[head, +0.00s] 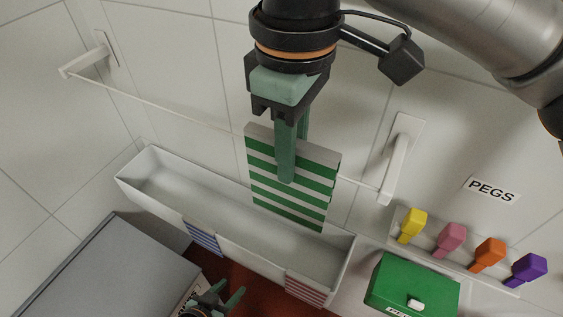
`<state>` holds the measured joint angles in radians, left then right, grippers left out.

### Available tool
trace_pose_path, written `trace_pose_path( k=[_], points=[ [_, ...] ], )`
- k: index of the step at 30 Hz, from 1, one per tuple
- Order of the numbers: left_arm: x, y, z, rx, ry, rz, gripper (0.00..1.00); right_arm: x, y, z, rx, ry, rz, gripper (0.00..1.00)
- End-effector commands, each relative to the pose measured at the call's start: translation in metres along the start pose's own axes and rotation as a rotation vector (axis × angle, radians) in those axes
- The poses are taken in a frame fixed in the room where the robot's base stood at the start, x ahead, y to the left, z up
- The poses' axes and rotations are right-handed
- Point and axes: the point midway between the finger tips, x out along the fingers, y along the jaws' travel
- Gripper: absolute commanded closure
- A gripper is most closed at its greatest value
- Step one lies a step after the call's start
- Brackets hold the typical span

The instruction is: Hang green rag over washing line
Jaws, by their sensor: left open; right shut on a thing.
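The green-and-white striped rag (318,192) hangs upright at the washing line (165,108), with its lower end above the white trough. My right gripper (292,165) comes down from the top and is shut on the rag, one finger in front of it. The line runs between two white wall brackets and passes out of sight at the rag. I cannot tell whether the rag lies over the line or only in front of it. My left gripper (223,299) is open and empty at the bottom edge, below the trough.
The long white trough (150,182) has a blue-striped cloth (203,237) and a red-striped cloth (305,289) on its front wall. Brackets (90,57) and (400,160) hold the line. Several coloured pegs (450,238), a green box (410,285) and a grey block (105,270) stand around.

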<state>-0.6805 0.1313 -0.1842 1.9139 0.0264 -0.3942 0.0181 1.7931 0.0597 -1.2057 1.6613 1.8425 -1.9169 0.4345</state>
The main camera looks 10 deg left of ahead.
Motion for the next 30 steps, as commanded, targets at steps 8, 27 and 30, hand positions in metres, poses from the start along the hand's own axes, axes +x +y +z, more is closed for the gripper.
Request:
trace_pose_path(
  k=[8,27,30],
  points=[
    [0.0,0.0,-0.001,0.0,0.002,0.0,0.5,0.0,0.023,0.0,0.003,0.001,0.001,1.0],
    [0.003,-0.001,0.001,0.0,0.002,0.0,0.5,0.004,0.07,0.001,0.0,-0.001,0.0,1.0],
    [0.003,-0.001,0.002,0.0,0.003,0.0,0.5,0.011,0.07,0.0,-0.001,-0.001,0.001,1.0]
  ],
)
